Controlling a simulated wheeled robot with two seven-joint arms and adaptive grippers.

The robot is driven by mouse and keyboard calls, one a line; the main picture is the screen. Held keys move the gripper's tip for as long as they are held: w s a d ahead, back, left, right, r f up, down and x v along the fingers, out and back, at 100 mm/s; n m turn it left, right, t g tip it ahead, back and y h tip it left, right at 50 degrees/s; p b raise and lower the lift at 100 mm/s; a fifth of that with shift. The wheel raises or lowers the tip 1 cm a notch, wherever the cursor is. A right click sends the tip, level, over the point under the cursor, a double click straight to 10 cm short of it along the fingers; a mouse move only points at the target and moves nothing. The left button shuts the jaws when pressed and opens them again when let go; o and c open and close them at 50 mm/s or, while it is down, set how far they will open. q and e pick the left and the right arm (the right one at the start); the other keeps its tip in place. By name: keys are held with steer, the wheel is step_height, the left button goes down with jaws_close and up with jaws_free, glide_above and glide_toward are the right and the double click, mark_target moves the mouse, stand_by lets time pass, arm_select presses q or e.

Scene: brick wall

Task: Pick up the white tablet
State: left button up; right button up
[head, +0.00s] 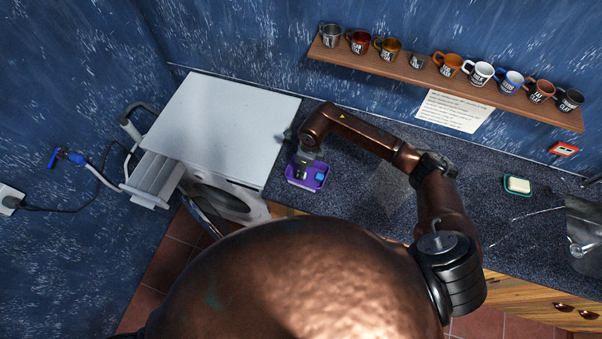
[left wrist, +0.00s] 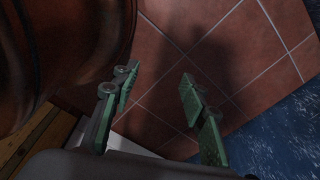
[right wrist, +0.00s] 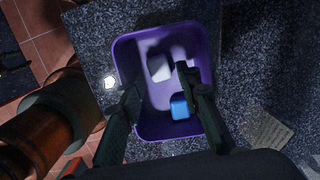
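A purple tub (head: 293,182) stands on the dark speckled counter beside the white machine; it also shows in the right wrist view (right wrist: 205,30). Inside it lie a whitish block, the white tablet (right wrist: 158,68), toward the far side, and a blue block (right wrist: 180,106) nearer; the blue one shows in the head view (head: 319,176). My right gripper (right wrist: 156,80) is open over the tub, its fingers apart on either side of the white tablet's lower area. Contact cannot be told. My left gripper (left wrist: 156,78) is open and empty above the tiled floor.
A white washing machine (head: 225,125) with its drawer (head: 158,175) pulled out stands left of the tub. A mug shelf (head: 440,78) hangs behind. A soap dish (head: 517,186) lies far right.

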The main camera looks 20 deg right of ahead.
step_height(320, 180, down, 3)
steer(key=shift+w+a+r+p, duration=0.1)
steer(key=shift+r+p, duration=0.1)
steer(key=shift+p, duration=0.1)
steer(key=shift+a+f, duration=0.1)
steer(key=shift+f, duration=0.45)
steer(key=c, duration=0.6)
arm_select(q)
steer(key=shift+w+r, duration=0.65)
steer(key=shift+w, duration=0.35)
arm_select(e)
steer(key=shift+c, duration=0.8)
